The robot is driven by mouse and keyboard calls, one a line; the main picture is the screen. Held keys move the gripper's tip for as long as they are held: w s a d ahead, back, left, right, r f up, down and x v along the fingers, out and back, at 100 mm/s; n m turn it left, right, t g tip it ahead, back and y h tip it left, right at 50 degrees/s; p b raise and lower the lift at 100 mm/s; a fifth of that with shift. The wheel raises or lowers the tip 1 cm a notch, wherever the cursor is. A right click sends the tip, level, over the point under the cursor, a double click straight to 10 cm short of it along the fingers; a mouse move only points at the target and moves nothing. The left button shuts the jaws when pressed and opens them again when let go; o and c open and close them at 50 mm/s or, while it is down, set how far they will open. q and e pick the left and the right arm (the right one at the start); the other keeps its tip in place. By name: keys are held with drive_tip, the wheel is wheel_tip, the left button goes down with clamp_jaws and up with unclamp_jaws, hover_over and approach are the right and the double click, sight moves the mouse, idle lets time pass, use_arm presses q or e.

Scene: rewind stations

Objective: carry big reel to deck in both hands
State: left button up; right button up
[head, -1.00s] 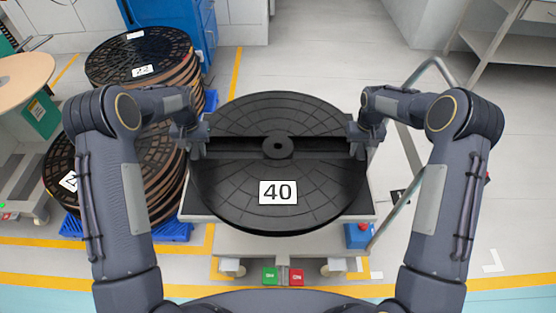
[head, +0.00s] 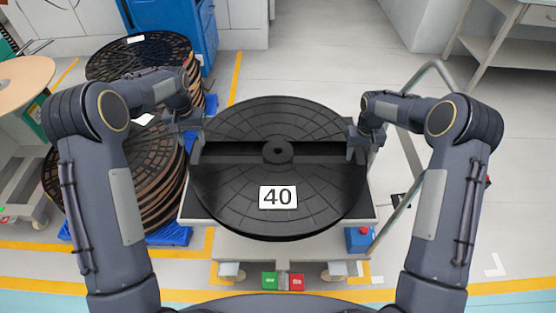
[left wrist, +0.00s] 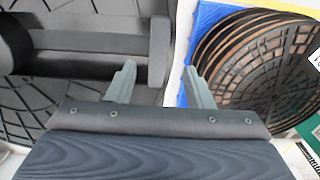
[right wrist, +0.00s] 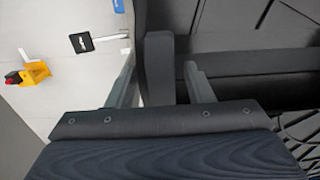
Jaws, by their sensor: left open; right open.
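The big reel (head: 240,215) is a black disc with a white "40" label. It appears to lie flat on the light-grey wheeled cart's deck (head: 190,213); their contact is hidden. A raised bar with a round hub crosses it. My left gripper (head: 190,142) is open at the bar's left end. In the left wrist view, its fingers (left wrist: 160,78) are apart, with the bar's end post (left wrist: 159,50) just beyond and between them. My right gripper (head: 360,145) is open at the right end. In the right wrist view, its fingers (right wrist: 160,78) stand either side of the end post (right wrist: 160,60).
Stacks of brown-edged reels (head: 165,195) stand on blue pallets at the left, close to my left arm. The cart's handle rail (head: 412,150) rises at the right. A blue box with a red button (head: 360,240) sits at the cart's front right.

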drive_tip(key=shift+r, duration=0.3)
use_arm(q)
wheel_tip(320, 180, up, 5)
drive_tip(key=shift+f, duration=0.15)
use_arm(e)
wheel_tip(320, 180, up, 11)
drive_tip(key=shift+r, duration=0.2)
